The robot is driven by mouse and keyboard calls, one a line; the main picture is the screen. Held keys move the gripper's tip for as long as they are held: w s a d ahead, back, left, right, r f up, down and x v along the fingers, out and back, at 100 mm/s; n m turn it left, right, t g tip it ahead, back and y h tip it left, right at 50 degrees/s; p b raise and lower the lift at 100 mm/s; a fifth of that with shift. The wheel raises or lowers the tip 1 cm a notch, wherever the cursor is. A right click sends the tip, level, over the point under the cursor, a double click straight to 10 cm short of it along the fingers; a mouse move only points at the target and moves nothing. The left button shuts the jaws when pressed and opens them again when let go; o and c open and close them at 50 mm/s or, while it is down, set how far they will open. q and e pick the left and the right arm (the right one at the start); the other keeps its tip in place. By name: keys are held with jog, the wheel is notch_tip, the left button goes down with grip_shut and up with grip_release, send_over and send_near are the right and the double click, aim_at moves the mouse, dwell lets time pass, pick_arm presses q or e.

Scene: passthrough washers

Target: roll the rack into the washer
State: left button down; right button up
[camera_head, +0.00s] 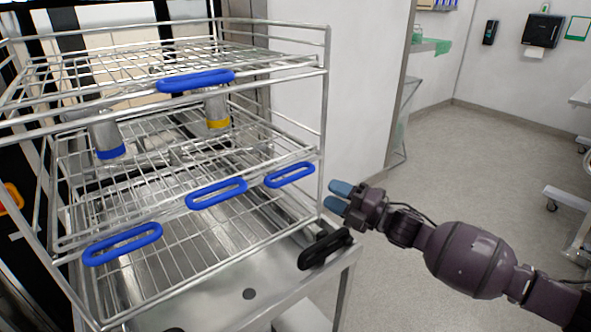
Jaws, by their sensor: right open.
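The wire rack (180,205) stands on a steel cart (240,290) at the left and middle of the head view. It has three visible levels and several blue handles, one (290,175) near its right corner. A few metal vessels with blue or yellow bands stand on its middle shelf. My right gripper (340,195) is open and empty, with blue fingertips just right of the rack's right front post, apart from that handle. The washer opening (110,40) seems to lie behind the rack, mostly hidden by it. My left gripper is not in view.
A black handle (325,248) sticks out at the cart's right corner, below my right gripper. A white wall panel (330,90) stands behind the rack. Open floor (450,150) lies to the right, with wheeled furniture (565,200) at the far right edge.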

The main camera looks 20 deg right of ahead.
aim_at(295, 177)
jog(key=shift+s+a+r+x, duration=0.1)
jog(key=shift+x, duration=1.65)
jog(key=shift+s+a+r+x, duration=0.1)
jog(key=shift+x, duration=1.65)
jog(key=shift+s+a+r+x, duration=0.1)
jog(key=shift+s+x, duration=0.05)
jog(key=shift+x, duration=1.6)
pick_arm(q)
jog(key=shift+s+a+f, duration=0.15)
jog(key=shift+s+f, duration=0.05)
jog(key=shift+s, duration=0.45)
pick_arm(e)
jog(key=shift+d, duration=0.1)
grip_shut()
